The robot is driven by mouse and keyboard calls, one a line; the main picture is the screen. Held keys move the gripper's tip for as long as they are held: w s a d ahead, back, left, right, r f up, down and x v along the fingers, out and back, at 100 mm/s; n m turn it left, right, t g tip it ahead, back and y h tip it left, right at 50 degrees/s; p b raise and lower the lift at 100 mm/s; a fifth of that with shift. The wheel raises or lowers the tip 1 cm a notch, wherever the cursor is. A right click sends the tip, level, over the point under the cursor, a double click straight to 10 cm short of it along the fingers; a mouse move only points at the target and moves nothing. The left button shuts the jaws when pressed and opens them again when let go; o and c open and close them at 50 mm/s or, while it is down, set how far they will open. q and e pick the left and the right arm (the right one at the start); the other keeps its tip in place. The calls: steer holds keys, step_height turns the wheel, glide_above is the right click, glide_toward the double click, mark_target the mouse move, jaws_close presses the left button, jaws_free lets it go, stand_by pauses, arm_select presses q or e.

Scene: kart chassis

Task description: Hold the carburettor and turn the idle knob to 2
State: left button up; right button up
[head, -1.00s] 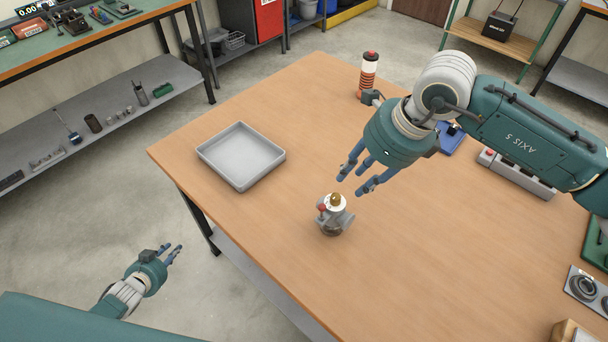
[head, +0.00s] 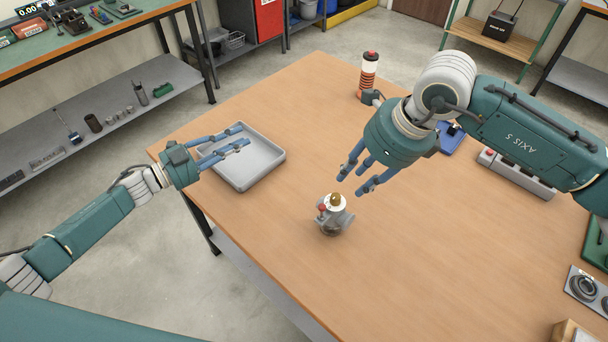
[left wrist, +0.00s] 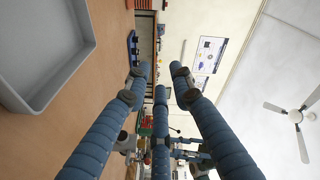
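The carburettor (head: 335,216) stands upright on the wooden table, a small grey body with a brass-coloured top and a red part on its left side. The setting of its knob is too small to read. My left gripper (head: 242,140) is open and empty over the grey tray, left of the carburettor and apart from it. Its spread blue fingers also show in the left wrist view (left wrist: 160,88). My right gripper (head: 351,184) is open and empty, just above and to the right of the carburettor, fingers pointing toward it without visible contact.
The shallow grey tray (head: 270,168) lies on the table (head: 300,270) at the left; its wall also shows in the left wrist view (left wrist: 78,68). A grey box (head: 518,174) lies at the right. The table's front middle is clear.

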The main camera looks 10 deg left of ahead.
arm_select(q)
steer(key=s+d+r+m+g+h, duration=0.25)
steer(key=d+m+g, duration=0.2)
steer(key=d, duration=0.25)
steer(key=s+d+r+m+g+h, duration=0.2)
steer(key=s+d+r+m+g, duration=0.15)
steer(key=d+m, duration=0.3)
steer(key=m+g+y, duration=0.4)
steer(key=m+y, duration=0.8)
steer(key=m, duration=1)
glide_toward(322, 205)
steer(key=x, duration=1)
steer(key=shift+d+f, duration=0.1)
steer(key=shift+f, duration=0.25)
jaws_close()
